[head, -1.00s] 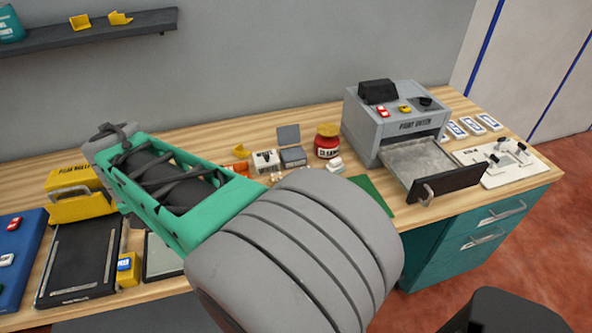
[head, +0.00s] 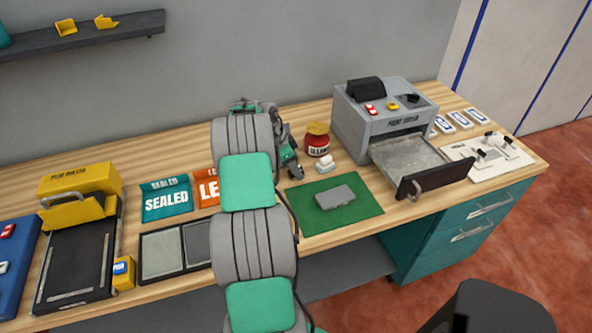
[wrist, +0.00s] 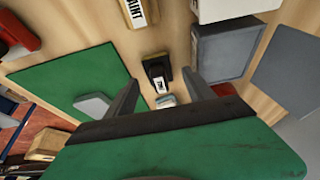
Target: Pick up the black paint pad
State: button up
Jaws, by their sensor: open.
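A small black block with a pale label, likely the black paint pad (wrist: 157,74), lies on the wooden bench in the wrist view. It shows between and beyond the two grey fingers of my gripper (wrist: 161,80), which are apart with nothing held. A small pale block (wrist: 165,101) lies nearer, also between the fingers. In the head view my gripper is at the back of the bench, left of the red jar (head: 318,140), mostly behind my arm. The black block is hidden there.
A green mat (head: 355,215) with a grey block (head: 335,197) lies right of my arm. The grey machine (head: 385,118) has its tray (head: 410,160) pulled out. A grey box (wrist: 228,50) is close right of my gripper.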

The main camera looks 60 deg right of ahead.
jog(key=shift+s+d+f, duration=0.1)
jog(key=shift+f, duration=0.3)
jog(key=shift+c, duration=0.4)
jog(key=c, duration=1.2)
grip_shut()
jog(key=shift+r, duration=0.1)
